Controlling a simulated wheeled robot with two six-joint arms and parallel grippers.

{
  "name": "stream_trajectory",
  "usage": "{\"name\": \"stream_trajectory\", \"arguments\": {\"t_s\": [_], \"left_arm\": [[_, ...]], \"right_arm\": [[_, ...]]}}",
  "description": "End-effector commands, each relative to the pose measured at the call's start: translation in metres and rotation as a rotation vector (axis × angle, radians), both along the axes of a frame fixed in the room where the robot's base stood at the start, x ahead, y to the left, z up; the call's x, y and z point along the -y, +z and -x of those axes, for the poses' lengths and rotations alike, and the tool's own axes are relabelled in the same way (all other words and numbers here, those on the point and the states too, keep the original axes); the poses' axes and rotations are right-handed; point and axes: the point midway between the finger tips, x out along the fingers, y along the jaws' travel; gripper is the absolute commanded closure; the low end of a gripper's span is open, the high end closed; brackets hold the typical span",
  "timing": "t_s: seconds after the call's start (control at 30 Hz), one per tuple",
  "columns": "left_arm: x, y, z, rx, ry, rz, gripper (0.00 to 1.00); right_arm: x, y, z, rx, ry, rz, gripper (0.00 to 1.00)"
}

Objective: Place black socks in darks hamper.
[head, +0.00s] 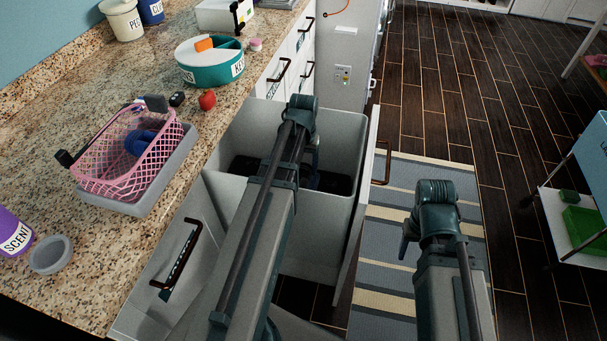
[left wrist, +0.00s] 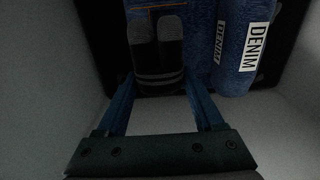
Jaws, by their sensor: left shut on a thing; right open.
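The black socks (left wrist: 157,62), with grey toes and grey stripes, are between the fingers of my left gripper (left wrist: 160,88) in the left wrist view. The gripper is shut on them. In the head view, my left gripper (head: 312,160) points down into an open pull-out hamper (head: 335,203) with pale grey walls and a dark bottom. No label shows on this hamper. Blue rolls labelled DENIM (left wrist: 238,45) lie below and beside the socks. My right gripper (head: 406,238) is open above the striped rug; its fingers are partly hidden.
A pink basket (head: 110,160) stands on a grey tray on the granite counter. A teal round tin (head: 210,72) and a red object (head: 207,100) are nearby. The hamper's front panel (head: 358,225) stands out over the striped rug (head: 385,300). A trolley (head: 560,230) is at right.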

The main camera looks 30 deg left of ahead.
Motion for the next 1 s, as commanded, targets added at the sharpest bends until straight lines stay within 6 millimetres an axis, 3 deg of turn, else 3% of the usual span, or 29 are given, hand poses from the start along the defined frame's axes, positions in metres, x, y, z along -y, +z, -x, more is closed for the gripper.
{"name": "stream_trajectory", "arguments": {"t_s": [0.03, 0.1, 0.7, 0.73, 0.9, 1.0], "left_arm": [[0.000, -0.013, 0.000, 0.000, 0.000, 0.000, 0.87], [0.000, -0.020, 0.000, 0.000, 0.000, 0.000, 0.87], [0.000, -0.028, 0.000, 0.000, 0.000, 0.000, 0.87], [0.000, -0.027, 0.000, 0.000, 0.000, 0.000, 0.29], [0.000, -0.026, 0.000, 0.000, 0.000, 0.000, 0.01], [0.000, -0.026, 0.000, 0.000, 0.000, 0.000, 0.01]], "right_arm": [[0.000, -0.013, 0.000, 0.000, 0.000, 0.000, 0.45], [0.000, -0.020, 0.000, 0.000, 0.000, 0.000, 0.45], [0.000, -0.028, 0.000, 0.000, 0.000, 0.000, 0.45], [0.000, -0.027, 0.000, 0.000, 0.000, 0.000, 0.45], [0.000, -0.026, 0.000, 0.000, 0.000, 0.000, 0.45], [0.000, -0.026, 0.000, 0.000, 0.000, 0.000, 0.45]]}}
